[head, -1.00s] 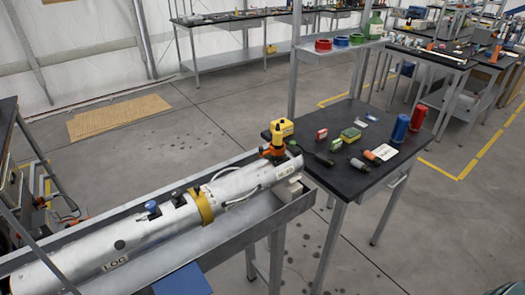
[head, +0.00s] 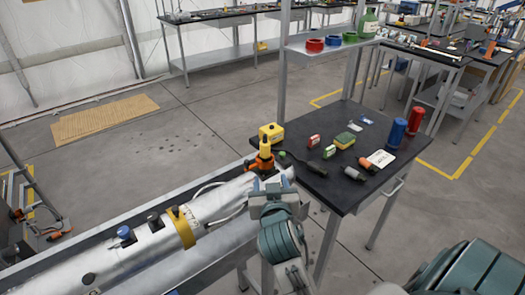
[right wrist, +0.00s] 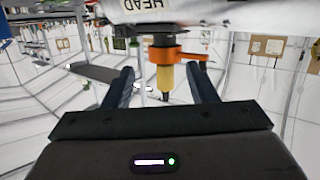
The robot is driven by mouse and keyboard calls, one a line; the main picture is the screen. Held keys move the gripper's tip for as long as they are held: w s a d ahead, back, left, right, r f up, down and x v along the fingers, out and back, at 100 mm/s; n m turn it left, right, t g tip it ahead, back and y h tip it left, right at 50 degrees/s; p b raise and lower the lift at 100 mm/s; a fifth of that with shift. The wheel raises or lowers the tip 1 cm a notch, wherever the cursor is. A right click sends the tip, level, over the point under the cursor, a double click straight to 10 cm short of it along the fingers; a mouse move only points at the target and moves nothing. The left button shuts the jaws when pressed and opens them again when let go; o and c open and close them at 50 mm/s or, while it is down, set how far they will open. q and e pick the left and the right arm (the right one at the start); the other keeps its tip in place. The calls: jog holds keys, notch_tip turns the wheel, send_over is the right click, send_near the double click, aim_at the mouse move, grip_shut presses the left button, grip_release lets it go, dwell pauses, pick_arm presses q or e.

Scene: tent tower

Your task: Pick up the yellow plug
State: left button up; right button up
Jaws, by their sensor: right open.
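The yellow plug (head: 265,147) stands upright in an orange collar (head: 262,163) at the far end of the silver cylinder (head: 150,255). My right gripper (head: 269,184) is at that same end, on the near side of the plug. In the right wrist view, which is upside down, the plug (right wrist: 164,78) shows between the two open fingers of my right gripper (right wrist: 158,74), with clear gaps on both sides. The jaws hold nothing. My left gripper is out of view.
The cylinder lies in a long grey trough. A yellow box (head: 272,131) stands just behind the plug. A black table (head: 322,190) on the right holds small blocks, a blue can (head: 396,133) and a red can (head: 415,120). A tan mat lies on the open floor.

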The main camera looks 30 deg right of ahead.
jog(key=m+t+h, duration=0.1)
jog(key=h, duration=0.1)
send_near(265, 140)
jog(key=w+d+f, duration=0.1)
jog(key=w+d, duration=0.1)
jog(key=p+x, duration=0.1)
jog(key=x, duration=0.3)
jog(key=shift+f+p, duration=0.15)
jog(key=shift+p, duration=0.2)
jog(key=shift+w+d, duration=0.15)
jog(key=shift+w, duration=0.15)
jog(key=p+x, duration=0.3)
jog(key=x, duration=0.1)
jog(key=shift+w+f, duration=0.1)
jog(key=shift+w, duration=0.4)
jog(key=shift+w+d+f+t+y, duration=0.2)
jog(key=shift+t+y, duration=0.1)
jog(key=shift+y, duration=0.1)
jog(key=shift+a+r, duration=0.1)
jog(key=shift+c, duration=0.6)
jog(key=c, duration=0.9)
